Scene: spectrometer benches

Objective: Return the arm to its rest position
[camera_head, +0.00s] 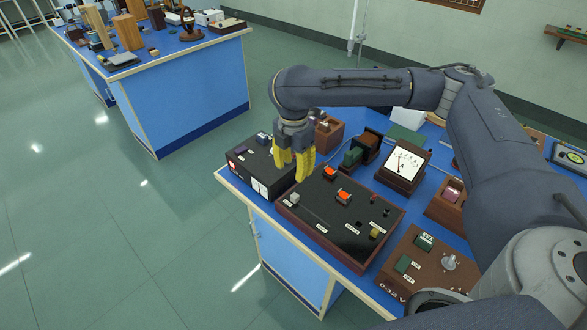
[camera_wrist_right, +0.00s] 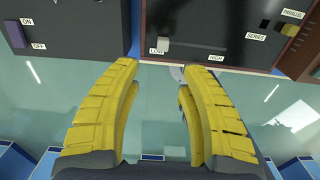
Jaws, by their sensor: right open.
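My right arm (camera_head: 350,88) reaches in from the right of the head view, bent over the bench. Its gripper (camera_head: 292,166) hangs downward with yellow fingers spread apart and nothing between them. In the head view it is over the gap between the black switch box (camera_head: 240,161) and the wooden-framed black panel (camera_head: 330,224). In the right wrist view the open fingers (camera_wrist_right: 160,76) show below the panel's LOW switch (camera_wrist_right: 162,45), with floor visible between them. Whether they touch anything cannot be told. My left gripper is not in view.
The blue bench (camera_head: 232,187) also holds a meter (camera_head: 402,166), a knob box (camera_head: 432,262), and several small wooden parts close to the arm. A second crowded bench (camera_head: 190,95) stands at upper left. Open floor (camera_head: 110,230) lies to the left.

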